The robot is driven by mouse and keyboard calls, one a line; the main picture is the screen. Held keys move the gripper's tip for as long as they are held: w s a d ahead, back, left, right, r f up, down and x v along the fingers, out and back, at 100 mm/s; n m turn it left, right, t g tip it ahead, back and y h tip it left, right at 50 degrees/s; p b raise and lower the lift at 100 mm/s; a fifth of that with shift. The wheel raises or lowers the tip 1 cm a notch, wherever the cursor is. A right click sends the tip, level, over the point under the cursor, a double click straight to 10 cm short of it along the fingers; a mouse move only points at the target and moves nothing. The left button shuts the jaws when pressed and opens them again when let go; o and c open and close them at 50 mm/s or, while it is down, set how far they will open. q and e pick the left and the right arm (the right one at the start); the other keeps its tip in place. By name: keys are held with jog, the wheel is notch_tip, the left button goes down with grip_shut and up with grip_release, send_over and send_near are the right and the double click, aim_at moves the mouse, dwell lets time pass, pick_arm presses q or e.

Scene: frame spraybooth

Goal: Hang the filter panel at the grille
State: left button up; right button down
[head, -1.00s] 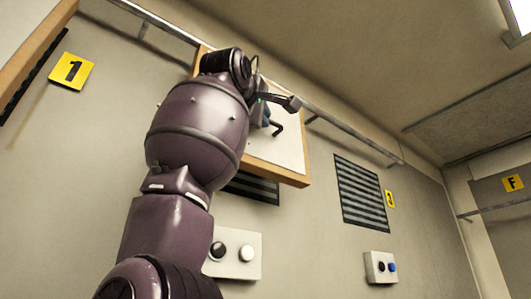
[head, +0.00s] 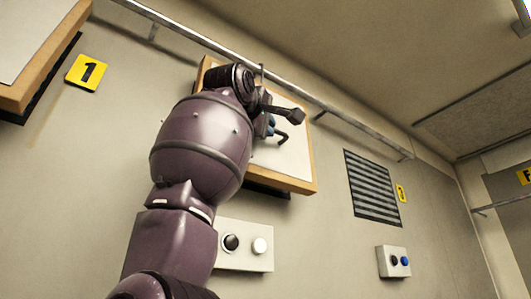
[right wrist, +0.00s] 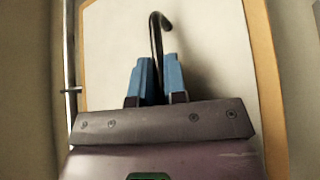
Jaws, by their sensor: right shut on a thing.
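The filter panel (head: 292,162), a pale sheet in a wooden frame, is at the wall in the middle of the head view, just below the rail (head: 330,104). My right gripper (head: 270,126) is shut on its dark bent handle (right wrist: 157,35); the blue fingers stand either side of it in the right wrist view. A thin hook (head: 262,73) shows at the panel's upper edge by the rail; I cannot tell whether it rests on it. The panel covers most of the dark grille (head: 267,190), leaving a strip below. My arm hides the panel's left part. My left gripper is not in view.
Another framed panel (head: 35,50) hangs at the left beside the yellow sign 1 (head: 87,72). An uncovered grille (head: 372,187) is at the right, by another yellow sign (head: 402,193). Knob boxes (head: 246,257) and (head: 393,262) stick out below.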

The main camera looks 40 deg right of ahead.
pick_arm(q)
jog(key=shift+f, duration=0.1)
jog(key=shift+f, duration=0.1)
pick_arm(e)
jog(key=c, duration=1.1)
grip_release()
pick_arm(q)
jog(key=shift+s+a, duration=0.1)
pick_arm(e)
jog(key=shift+a, duration=0.1)
